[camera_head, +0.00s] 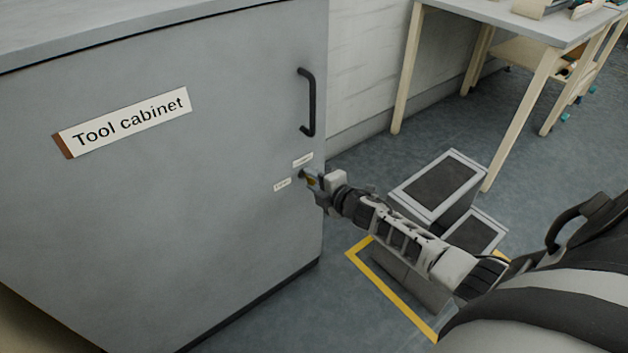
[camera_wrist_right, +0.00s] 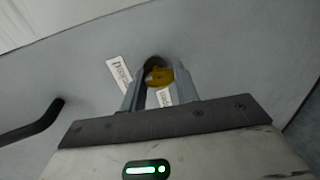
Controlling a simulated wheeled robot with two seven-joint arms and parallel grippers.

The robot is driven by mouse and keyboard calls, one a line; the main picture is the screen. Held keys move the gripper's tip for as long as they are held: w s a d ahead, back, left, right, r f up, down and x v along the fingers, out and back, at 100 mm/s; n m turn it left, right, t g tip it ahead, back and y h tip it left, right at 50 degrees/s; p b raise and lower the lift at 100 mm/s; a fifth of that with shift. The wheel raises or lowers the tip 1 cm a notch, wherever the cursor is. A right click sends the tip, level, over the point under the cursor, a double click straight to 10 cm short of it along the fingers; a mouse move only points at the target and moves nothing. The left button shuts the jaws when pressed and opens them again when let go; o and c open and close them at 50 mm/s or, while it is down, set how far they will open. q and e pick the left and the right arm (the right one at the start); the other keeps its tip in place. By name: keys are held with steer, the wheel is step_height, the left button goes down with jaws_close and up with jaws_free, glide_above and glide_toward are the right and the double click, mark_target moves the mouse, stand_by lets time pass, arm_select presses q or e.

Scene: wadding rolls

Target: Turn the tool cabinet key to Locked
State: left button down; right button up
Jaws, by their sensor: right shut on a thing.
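The grey tool cabinet (camera_head: 165,215) fills the left of the head view, its door closed. Its lock sits near the door's right edge, with two small white labels beside it, one above (camera_head: 303,160) and one to the left (camera_head: 282,185); their words are too small to read surely. My right gripper (camera_head: 311,181) is at the lock, shut on the yellow key (camera_wrist_right: 159,75), which shows between the fingers (camera_wrist_right: 160,88) in the right wrist view. The key's exact angle is hard to tell. My left gripper is not in view.
A black door handle (camera_head: 308,102) stands above the lock. A wooden-legged table (camera_head: 545,22) is at the back right. Grey boxes with dark tops (camera_head: 438,187) stand on the floor behind my right arm, by yellow floor tape (camera_head: 392,290).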

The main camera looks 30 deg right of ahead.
steer(key=o, duration=1)
arm_select(q)
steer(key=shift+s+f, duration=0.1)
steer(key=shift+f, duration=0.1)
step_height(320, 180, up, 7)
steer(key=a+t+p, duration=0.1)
steer(key=p, duration=0.2)
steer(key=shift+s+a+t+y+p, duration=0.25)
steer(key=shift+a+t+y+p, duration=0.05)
steer(key=shift+p, duration=0.05)
arm_select(e)
steer(key=v, duration=1.6)
steer(key=shift+a, duration=0.1)
